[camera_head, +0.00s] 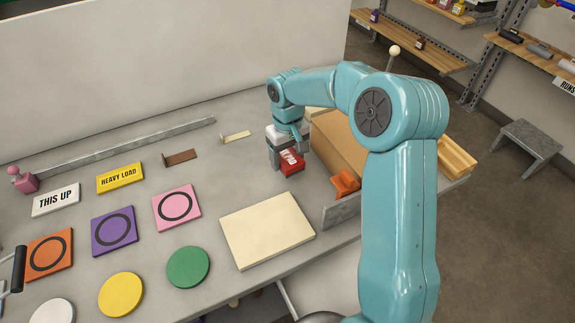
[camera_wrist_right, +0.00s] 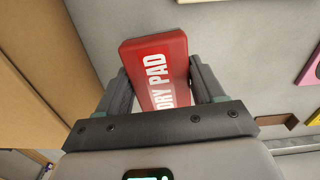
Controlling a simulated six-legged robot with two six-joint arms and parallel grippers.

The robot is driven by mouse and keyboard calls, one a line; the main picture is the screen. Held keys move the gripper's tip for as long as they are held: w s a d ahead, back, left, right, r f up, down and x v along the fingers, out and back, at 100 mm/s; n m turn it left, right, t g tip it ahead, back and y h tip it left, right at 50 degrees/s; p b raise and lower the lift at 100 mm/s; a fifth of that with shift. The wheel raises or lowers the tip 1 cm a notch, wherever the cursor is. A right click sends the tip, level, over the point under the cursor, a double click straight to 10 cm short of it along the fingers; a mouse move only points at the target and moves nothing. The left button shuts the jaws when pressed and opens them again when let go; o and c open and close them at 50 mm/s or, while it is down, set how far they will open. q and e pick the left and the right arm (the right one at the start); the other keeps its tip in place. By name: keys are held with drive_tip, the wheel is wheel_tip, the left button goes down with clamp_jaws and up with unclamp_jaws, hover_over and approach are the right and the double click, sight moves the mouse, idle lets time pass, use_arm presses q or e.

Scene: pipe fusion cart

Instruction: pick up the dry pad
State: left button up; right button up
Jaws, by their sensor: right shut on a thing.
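The dry pad (camera_head: 291,164) is a red block with white lettering, at the right-centre of the worktop in the head view. My right gripper (camera_head: 288,152) reaches down over it and is shut on it. I cannot tell whether the pad touches the worktop. My left gripper is not clearly in view.
A tan box-like block (camera_head: 338,143) stands right of the pad, with an orange piece (camera_head: 345,183) near it. A cream board (camera_head: 267,229) lies in front. Coloured tiles, discs and signs (camera_head: 120,177) cover the left. A low grey rail (camera_head: 130,146) runs behind.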

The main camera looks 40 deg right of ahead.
sight(287, 156)
wheel_tip(287, 156, up, 16)
drive_tip(key=p, duration=0.1)
drive_tip(key=shift+f, duration=0.2)
